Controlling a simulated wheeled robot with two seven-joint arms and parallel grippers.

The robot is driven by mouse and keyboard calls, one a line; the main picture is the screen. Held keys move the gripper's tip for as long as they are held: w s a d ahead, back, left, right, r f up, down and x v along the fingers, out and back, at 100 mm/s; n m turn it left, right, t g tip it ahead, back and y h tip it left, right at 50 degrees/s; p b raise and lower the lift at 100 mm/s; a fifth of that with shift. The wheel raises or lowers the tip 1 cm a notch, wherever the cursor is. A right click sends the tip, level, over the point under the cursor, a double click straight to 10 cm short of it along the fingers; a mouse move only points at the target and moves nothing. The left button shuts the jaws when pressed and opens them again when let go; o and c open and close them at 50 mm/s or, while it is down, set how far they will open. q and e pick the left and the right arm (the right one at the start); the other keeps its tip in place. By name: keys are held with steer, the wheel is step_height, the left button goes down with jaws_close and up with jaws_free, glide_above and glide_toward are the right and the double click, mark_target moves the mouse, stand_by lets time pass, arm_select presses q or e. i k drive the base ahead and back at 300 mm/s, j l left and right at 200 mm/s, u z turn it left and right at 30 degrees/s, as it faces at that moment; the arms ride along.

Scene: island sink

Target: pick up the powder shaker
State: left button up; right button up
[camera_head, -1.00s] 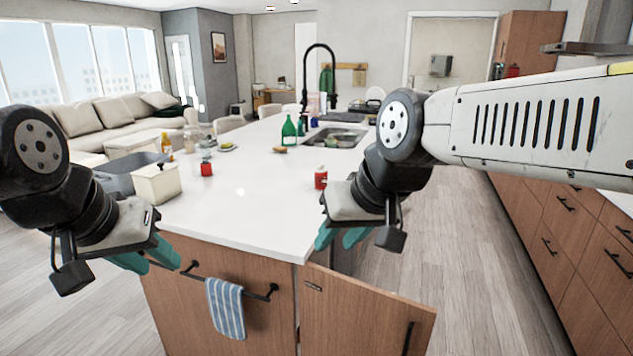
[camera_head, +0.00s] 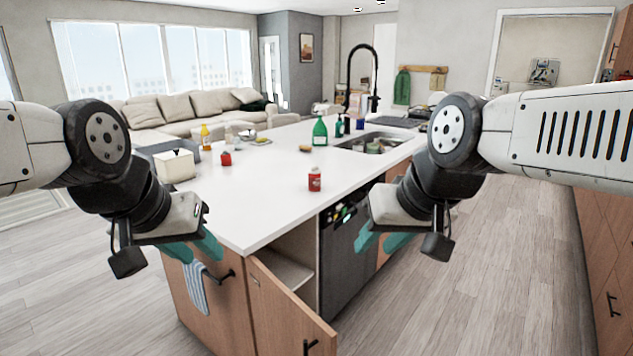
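Two small red containers stand on the white island counter; I cannot tell for certain which is the powder shaker. The nearer red container with a pale label (camera_head: 314,179) stands upright near the counter's right edge. A smaller red container (camera_head: 226,159) stands farther back to the left. My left gripper (camera_head: 194,250) is open and empty beside the front left of the island. My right gripper (camera_head: 382,242) is open and empty, to the right of and lower in the picture than the labelled container, touching neither.
The island counter (camera_head: 250,205) has clear space at its front. A cabinet door (camera_head: 285,315) hangs open below it, beside a dishwasher (camera_head: 345,262). A white box (camera_head: 175,166), a yellow bottle (camera_head: 205,137), a green bottle (camera_head: 320,131) and the sink (camera_head: 372,142) are farther back.

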mark_target(314, 180)
steer(key=i+l+u, duration=0.15)
steer(key=l, duration=0.3)
steer(key=i+l+u, duration=0.1)
steer(key=l, duration=0.35)
steer(key=i+l+u, duration=0.15)
steer(key=l, duration=0.35)
steer(key=l+u, duration=0.1)
steer(key=l, duration=0.4)
steer(key=i+l+u, duration=0.4)
steer(key=i+l, duration=0.55)
steer(key=i, duration=0.2)
steer(key=i+l, duration=0.1)
steer(key=i, duration=0.2)
